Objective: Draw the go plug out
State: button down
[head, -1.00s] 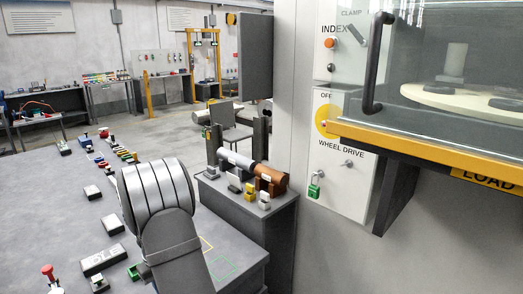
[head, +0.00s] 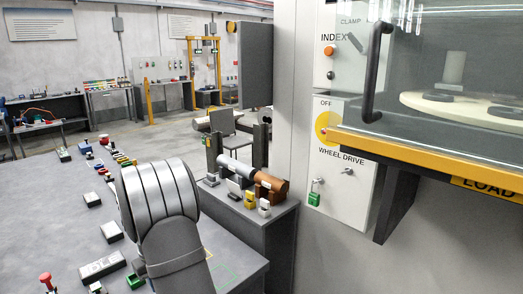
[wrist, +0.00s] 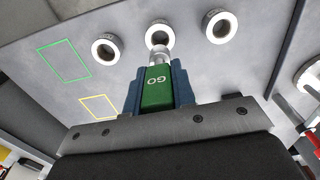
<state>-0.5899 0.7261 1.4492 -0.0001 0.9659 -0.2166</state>
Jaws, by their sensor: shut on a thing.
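In the wrist view my gripper (wrist: 157,84) is shut on the green handle of the go plug (wrist: 157,94), which is marked "GO". One blue finger lies on each side of it. The plug's bright metal end points at the middle one of three pale rings (wrist: 158,23) around dark holes. It overlaps the ring's lower edge in the picture, and I cannot tell how much of it, if any, is inside the hole. In the head view my arm hides the gripper and the plug.
Yellow (wrist: 98,107) and green (wrist: 63,60) outlines mark the surface beside the rings. In the head view, a grey and copper cylinder (head: 270,184) lies on a stand at the bench's right. A grey cabinet with a green padlock (head: 314,200) rises beyond.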

jog(key=shift+r, duration=1.85)
